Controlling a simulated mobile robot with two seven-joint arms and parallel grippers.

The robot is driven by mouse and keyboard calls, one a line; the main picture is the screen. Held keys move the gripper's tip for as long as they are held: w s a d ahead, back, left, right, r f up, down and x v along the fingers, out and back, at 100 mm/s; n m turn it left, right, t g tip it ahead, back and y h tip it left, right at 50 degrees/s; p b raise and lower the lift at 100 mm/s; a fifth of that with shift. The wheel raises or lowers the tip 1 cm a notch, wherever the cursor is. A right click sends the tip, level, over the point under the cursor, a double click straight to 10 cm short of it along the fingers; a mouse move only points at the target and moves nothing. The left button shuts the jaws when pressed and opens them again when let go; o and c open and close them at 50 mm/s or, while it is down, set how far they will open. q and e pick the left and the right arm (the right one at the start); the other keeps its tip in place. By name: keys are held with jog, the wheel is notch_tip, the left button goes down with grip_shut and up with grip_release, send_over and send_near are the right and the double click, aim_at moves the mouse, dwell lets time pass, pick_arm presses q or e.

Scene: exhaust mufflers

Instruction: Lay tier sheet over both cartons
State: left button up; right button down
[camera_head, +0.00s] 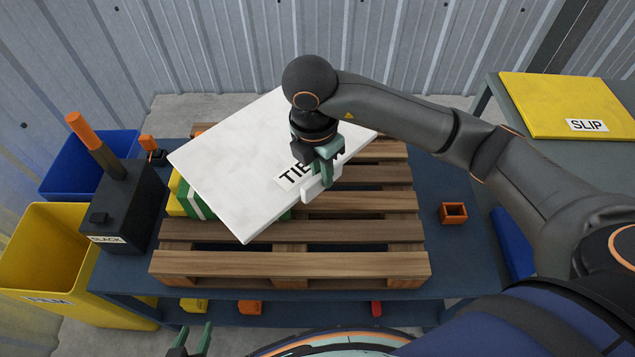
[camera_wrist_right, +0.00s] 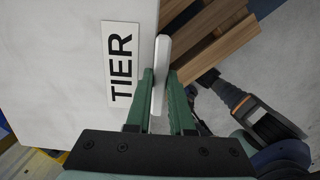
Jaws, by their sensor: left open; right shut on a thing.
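The white tier sheet (camera_head: 240,165) is held tilted over the wooden pallet in the head view. It also fills the left of the right wrist view (camera_wrist_right: 60,60), with its TIER label. My right gripper (camera_head: 325,180) is shut on the raised white handle at the sheet's edge; the handle shows between its fingers in the wrist view (camera_wrist_right: 160,95). A carton (camera_head: 183,198), yellow and green with a white band, shows under the sheet's left side. The rest of the cartons is hidden by the sheet. My left gripper (camera_head: 190,342) is open and empty at the bottom edge.
The pallet (camera_head: 290,265) lies on a blue table (camera_head: 455,265). A black box marked SLACK (camera_head: 125,210) stands left, beside yellow (camera_head: 40,250) and blue (camera_head: 85,165) bins. A yellow SLIP sheet (camera_head: 570,100) lies on the right table. A small orange block (camera_head: 453,213) sits right of the pallet.

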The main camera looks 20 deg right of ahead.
jog(key=shift+w+a+f, duration=0.1)
jog(key=shift+w+f, duration=0.55)
jog(key=shift+f, duration=0.1)
notch_tip(320, 180, down, 3)
jog(key=shift+r, duration=0.1)
jog(key=shift+f+b, duration=0.3)
jog(key=shift+f, duration=0.2)
jog(key=c, duration=0.8)
grip_release()
